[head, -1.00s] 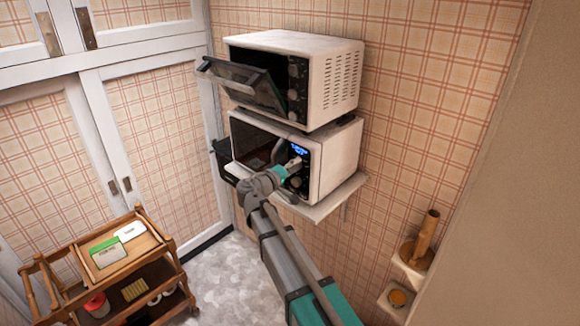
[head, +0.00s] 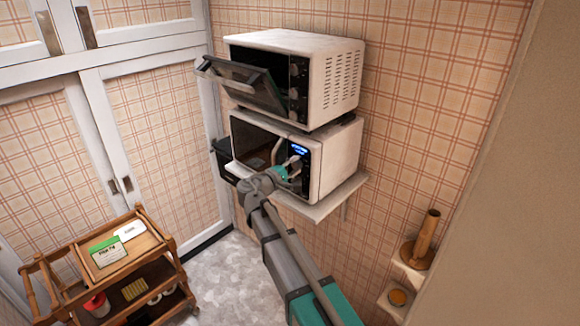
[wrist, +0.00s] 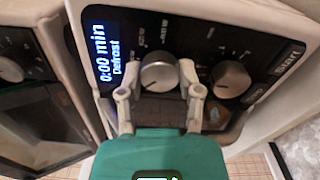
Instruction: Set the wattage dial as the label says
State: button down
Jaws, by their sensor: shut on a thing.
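The microwave (head: 338,160) stands on a wall shelf. In the wrist view its lit display (wrist: 107,55) reads "0:00 min" and "Defrost". The silver wattage dial (wrist: 160,73) sits beside the display, with small markings around it too blurred to read. My gripper (wrist: 160,90) is shut on this dial, one finger on each side. In the head view my gripper (head: 294,163) is at the microwave's front panel and hides the dial. A green and white card (head: 108,252), possibly the label, lies on the trolley; its text is too small to read.
A second knob (wrist: 231,80) and a Start button (wrist: 288,60) are beside the dial. A toaster oven (head: 335,80) with its door hanging open stands on top of the microwave. A wooden trolley (head: 165,243) is at lower left. Floor between is clear.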

jog(key=shift+d, duration=0.2)
jog(key=shift+c, duration=1.8)
grip_release()
jog(key=shift+d, duration=0.1)
jog(key=shift+o, duration=0.5)
jog(key=shift+a, duration=0.2)
jog(key=v, duration=1.2)
